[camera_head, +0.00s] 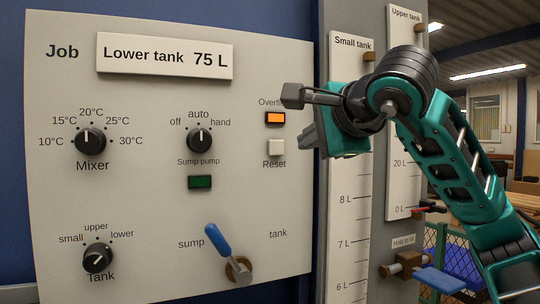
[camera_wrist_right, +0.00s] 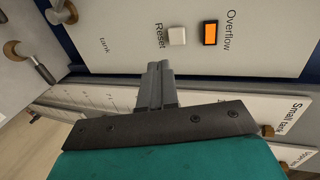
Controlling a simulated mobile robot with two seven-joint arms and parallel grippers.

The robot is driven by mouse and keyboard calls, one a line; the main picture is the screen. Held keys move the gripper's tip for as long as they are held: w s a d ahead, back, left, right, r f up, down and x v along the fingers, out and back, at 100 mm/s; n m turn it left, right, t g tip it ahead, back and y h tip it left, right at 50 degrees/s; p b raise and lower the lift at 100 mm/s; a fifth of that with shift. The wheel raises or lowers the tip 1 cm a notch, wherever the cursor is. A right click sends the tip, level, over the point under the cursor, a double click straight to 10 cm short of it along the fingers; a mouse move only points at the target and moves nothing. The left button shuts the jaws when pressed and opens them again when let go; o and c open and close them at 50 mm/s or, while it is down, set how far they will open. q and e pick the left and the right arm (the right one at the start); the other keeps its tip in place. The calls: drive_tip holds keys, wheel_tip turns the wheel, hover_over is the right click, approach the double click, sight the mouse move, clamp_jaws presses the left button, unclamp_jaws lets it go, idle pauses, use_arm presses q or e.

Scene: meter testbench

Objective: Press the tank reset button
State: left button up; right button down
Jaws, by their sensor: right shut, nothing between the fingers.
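The white square Reset button (camera_head: 276,147) sits on the grey panel, above its "Reset" label and below the lit orange Overflow lamp (camera_head: 275,118). In the right wrist view the Reset button (camera_wrist_right: 177,36) lies just beyond the fingertips, with the orange lamp (camera_wrist_right: 210,33) to its right. My right gripper (camera_head: 291,96) is shut and empty, its fingers pointing left toward the panel. In the head view its tips appear above and right of the button. In the wrist view the right gripper (camera_wrist_right: 154,68) appears apart from the button. My left gripper is not in view.
The panel (camera_head: 140,265) also carries the Mixer knob (camera_head: 90,141), Sump pump knob (camera_head: 199,140), Tank knob (camera_head: 97,258) and a blue-handled lever (camera_head: 218,240). The Small tank scale (camera_head: 350,255) and Upper tank scale (camera_head: 402,190) stand to the right, near my arm. A blue-handled valve (camera_head: 440,280) is below.

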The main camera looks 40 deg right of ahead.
idle(0.3)
approach(280, 153)
drive_tip(key=w+f, duration=0.1)
drive_tip(key=w, duration=0.2)
drive_tip(key=w+f, duration=0.1)
drive_tip(key=w, duration=0.1)
drive_tip(key=shift+w+a+f, duration=0.2)
drive_tip(key=shift+f, duration=0.15)
drive_tip(key=shift+w+d, duration=0.1)
drive_tip(key=shift+w, duration=0.5)
